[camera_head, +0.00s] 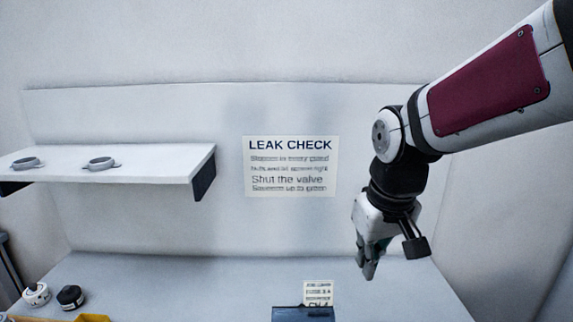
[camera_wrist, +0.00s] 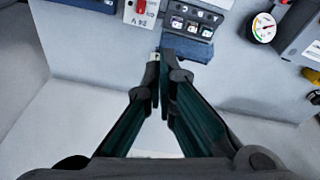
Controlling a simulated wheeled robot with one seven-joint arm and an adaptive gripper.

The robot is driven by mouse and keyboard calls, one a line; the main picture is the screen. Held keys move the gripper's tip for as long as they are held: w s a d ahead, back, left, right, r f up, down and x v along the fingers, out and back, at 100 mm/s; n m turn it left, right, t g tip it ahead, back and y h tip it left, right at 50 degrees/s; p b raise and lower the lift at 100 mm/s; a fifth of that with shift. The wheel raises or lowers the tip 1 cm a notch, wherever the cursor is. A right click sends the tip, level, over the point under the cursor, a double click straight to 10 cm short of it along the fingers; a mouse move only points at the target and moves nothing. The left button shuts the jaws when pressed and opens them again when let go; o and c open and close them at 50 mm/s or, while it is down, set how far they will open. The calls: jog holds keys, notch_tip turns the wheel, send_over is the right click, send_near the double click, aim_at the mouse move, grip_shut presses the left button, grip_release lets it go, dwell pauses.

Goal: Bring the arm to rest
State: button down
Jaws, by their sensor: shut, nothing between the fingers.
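My gripper (camera_head: 367,272) hangs from my arm on the right side of the head view, pointing down over the grey bench (camera_head: 225,290). In the wrist view my gripper (camera_wrist: 159,92) has its two dark green fingers brought together at the tips. It is shut with nothing held. It appears to be in the air above the bench; its exact height is hard to tell.
A white shelf (camera_head: 130,166) with two grey rings is on the left. A leak check sign (camera_head: 290,166) hangs on the back wall. A blue box (camera_head: 302,314) stands at the front. The wrist view shows a gauge (camera_wrist: 263,28) and a red switch (camera_wrist: 141,7).

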jog(key=s+d+r+m+t, duration=0.1)
jog(key=s+d+r, duration=0.1)
jog(key=s, duration=0.6)
jog(key=s+d+r+m+t, duration=0.1)
jog(key=s+d+m, duration=0.1)
jog(key=s, duration=0.6)
jog(key=shift+d+r, duration=0.4)
jog(key=shift+d, duration=0.25)
